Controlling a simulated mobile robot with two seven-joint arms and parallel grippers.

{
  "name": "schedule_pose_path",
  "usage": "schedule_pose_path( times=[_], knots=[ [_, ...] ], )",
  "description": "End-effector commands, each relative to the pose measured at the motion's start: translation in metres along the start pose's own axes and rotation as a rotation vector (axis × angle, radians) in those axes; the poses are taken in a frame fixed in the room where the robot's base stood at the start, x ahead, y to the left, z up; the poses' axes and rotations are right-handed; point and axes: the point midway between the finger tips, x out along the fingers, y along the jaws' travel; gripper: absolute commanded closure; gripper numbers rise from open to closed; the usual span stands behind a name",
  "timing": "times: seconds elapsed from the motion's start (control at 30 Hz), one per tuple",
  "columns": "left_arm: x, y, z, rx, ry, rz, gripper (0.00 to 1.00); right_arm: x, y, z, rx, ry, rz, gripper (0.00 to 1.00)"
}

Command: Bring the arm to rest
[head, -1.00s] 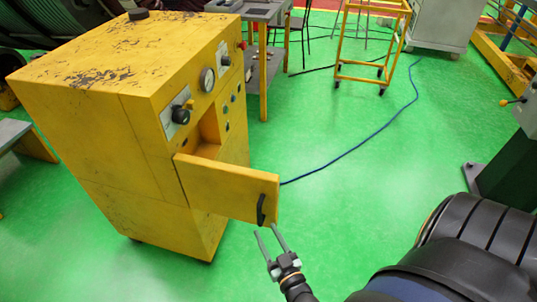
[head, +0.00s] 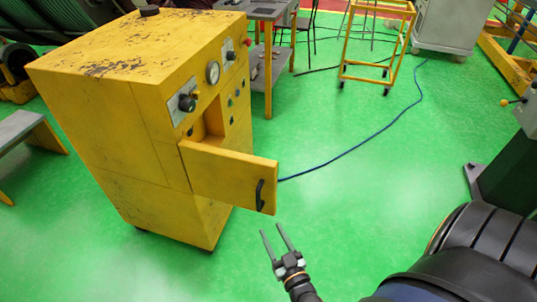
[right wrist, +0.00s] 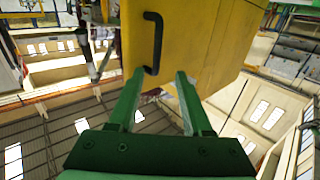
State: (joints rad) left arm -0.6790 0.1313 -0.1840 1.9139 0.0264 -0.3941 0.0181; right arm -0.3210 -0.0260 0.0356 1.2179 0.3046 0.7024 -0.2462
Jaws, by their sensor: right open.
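My right gripper (head: 276,240) is open and empty in the head view, below and right of the open door (head: 226,172) of a worn yellow cabinet (head: 105,115). The door has a black handle (head: 260,195) near its free edge. In the right wrist view the two fingers of my right gripper (right wrist: 160,92) are spread apart, with nothing between them. The yellow door (right wrist: 195,40) and its black handle (right wrist: 153,42) show beyond the fingertips, apart from them. My left gripper is not in view.
A grey bench (head: 30,140) stands left of the cabinet, and a table (head: 265,12) stands behind it. A yellow frame cart (head: 378,48) and a grey cabinet (head: 440,25) stand at the back. A blue cable (head: 375,135) crosses the clear green floor.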

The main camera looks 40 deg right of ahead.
Motion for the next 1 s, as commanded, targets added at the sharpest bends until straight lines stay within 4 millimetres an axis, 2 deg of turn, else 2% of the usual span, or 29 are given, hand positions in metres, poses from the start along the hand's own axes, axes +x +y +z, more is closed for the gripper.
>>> schedule_pose_path(
  times=[0.3,0.47,0.57,0.7,0.9,1.0],
  knots=[
    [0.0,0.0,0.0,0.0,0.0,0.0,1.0,-0.001,-0.002,0.001,0.0,-0.014,-0.014,0.5],
    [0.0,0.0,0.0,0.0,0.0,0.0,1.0,-0.011,-0.023,0.006,-0.004,-0.125,-0.122,0.5],
    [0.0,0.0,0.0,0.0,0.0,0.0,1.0,-0.028,-0.044,0.012,-0.016,-0.254,-0.226,0.5],
    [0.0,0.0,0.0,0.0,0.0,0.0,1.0,-0.064,-0.068,0.018,-0.047,-0.452,-0.344,0.5],
    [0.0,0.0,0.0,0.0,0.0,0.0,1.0,-0.11,-0.083,0.019,-0.097,-0.665,-0.424,0.5],
    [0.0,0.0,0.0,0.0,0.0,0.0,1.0,-0.123,-0.085,0.018,-0.111,-0.72,-0.436,0.5]
  ],
)
